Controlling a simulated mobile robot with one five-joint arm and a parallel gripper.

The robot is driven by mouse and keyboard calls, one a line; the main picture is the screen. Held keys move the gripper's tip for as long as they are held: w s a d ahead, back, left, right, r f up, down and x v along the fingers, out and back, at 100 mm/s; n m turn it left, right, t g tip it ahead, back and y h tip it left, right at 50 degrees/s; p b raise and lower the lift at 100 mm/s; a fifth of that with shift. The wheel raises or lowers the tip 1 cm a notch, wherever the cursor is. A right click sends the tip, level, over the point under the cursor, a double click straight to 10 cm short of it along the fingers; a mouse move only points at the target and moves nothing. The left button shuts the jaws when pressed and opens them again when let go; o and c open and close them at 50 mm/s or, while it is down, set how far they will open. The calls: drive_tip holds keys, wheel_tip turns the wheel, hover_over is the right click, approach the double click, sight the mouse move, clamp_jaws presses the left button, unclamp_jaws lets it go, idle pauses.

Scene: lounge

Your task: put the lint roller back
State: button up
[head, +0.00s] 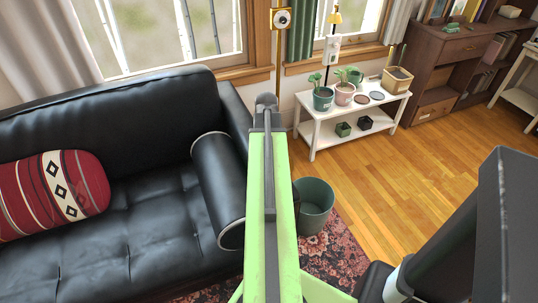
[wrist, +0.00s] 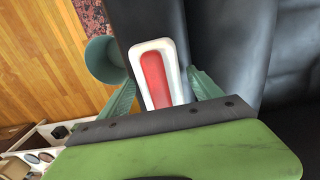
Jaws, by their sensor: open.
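My gripper (wrist: 163,82) is open in the wrist view, its two green fingers apart. A white, round-cornered oblong tray (wrist: 140,54) shows between and beyond the fingertips. A long red piece (wrist: 154,78) lies inside its white rim; I cannot tell whether this is the lint roller or the tray's floor. The tray appears over the black sofa arm (wrist: 150,20), and nothing is visibly gripped. In the head view my green arm covers that place, so neither the tray nor the fingers show there. No lint roller can be clearly made out elsewhere.
A black sofa (head: 110,100) with a red patterned cushion (head: 55,190) fills the left. A grey-green bin (head: 316,204) stands on the patterned rug (head: 335,250) beside the sofa arm. A white plant bench (head: 310,127) stands by the window. Wooden floor (head: 400,180) is clear at right.

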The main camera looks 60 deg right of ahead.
wheel_tip(320, 180, up, 12)
drive_tip(key=p, duration=1)
drive_tip(key=shift+f+p, duration=0.2)
drive_tip(key=shift+p, duration=0.15)
drive_tip(key=shift+f, duration=0.1)
drive_tip(key=w+a+n, duration=0.2)
drive_tip(key=w+a, duration=1)
drive_tip(key=a, duration=0.1)
drive_tip(key=w+a+n, duration=0.1)
drive_tip(key=w+a, duration=0.2)
drive_tip(key=a, duration=0.9)
drive_tip(key=w+a+n, duration=0.2)
drive_tip(key=w+a, duration=0.1)
drive_tip(key=a, duration=0.9)
drive_tip(key=w+a+n, duration=0.2)
drive_tip(key=w+a, duration=0.1)
drive_tip(key=a, duration=0.9)
drive_tip(key=shift+w, duration=0.3)
drive_tip(key=shift+s, duration=0.1)
